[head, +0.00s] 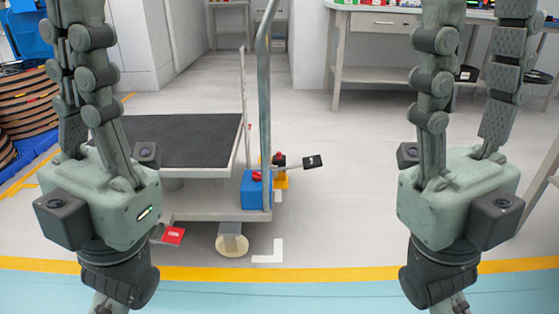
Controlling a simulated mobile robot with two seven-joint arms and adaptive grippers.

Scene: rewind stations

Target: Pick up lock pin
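I cannot make out a lock pin for certain. A small black tag with a white mark (312,161) sits at the end of a thin rod beside the cart's post. Small red and black parts (279,160) are by the rod's other end, and a red part (257,176) is above a blue box (255,192). My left gripper (78,12) is at the left, fingers up and overlapping, so its opening is unclear. My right gripper (478,12) is at the right with fingers apart and nothing seen between them. Both grippers' tips reach the top edge and are apart from the cart.
A cart with a dark top (185,140) stands in front, with a red pedal (172,235) and a wheel (232,242) low down. Brown reels (28,105) are at the left. A workbench (375,72) is at the back right. The floor right of the cart is clear.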

